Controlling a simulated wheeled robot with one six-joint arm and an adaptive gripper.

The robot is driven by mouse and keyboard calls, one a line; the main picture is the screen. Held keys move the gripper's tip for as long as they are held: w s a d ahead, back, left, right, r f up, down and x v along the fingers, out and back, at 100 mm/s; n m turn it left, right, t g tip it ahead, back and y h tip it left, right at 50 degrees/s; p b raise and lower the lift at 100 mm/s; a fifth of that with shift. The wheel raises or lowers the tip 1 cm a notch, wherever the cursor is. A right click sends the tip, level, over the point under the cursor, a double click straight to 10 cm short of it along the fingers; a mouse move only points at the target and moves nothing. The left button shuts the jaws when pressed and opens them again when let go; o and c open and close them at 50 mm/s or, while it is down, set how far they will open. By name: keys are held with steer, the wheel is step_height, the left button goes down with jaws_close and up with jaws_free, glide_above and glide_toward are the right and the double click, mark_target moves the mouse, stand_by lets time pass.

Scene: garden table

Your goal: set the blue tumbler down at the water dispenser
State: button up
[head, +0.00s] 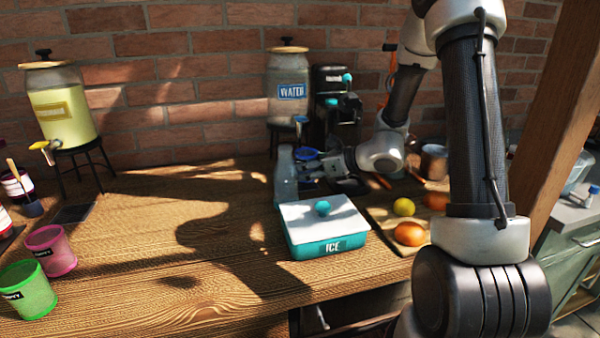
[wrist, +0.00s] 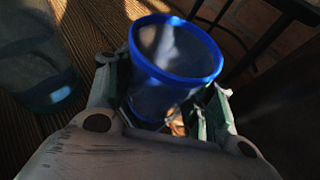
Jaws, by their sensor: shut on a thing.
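The blue tumbler (wrist: 178,52) has a bright blue rim and a see-through body. It sits between the two fingers of my gripper (wrist: 165,105) in the wrist view, and the gripper is shut on it. In the head view the tumbler's blue rim (head: 307,154) shows at the tip of my gripper (head: 318,168), behind the ice box. The water dispenser (head: 290,90) is a clear jar with a blue WATER label on a dark stand at the back wall. The tumbler is in front of its tap (head: 301,120). Whether the tumbler touches the table is hidden.
A clear bottle (head: 286,178) stands just left of my gripper and also shows in the wrist view (wrist: 35,65). The teal ice box (head: 326,243) is in front. A black coffee machine (head: 335,105) stands right of the dispenser. The table's left middle (head: 160,240) is clear.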

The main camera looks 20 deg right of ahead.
steer(key=shift+w+a+f, duration=0.8)
steer(key=shift+f, duration=0.15)
steer(key=shift+s, duration=0.1)
steer(key=o, duration=0.8)
steer(key=shift+f, duration=0.15)
steer(key=shift+c, duration=0.2)
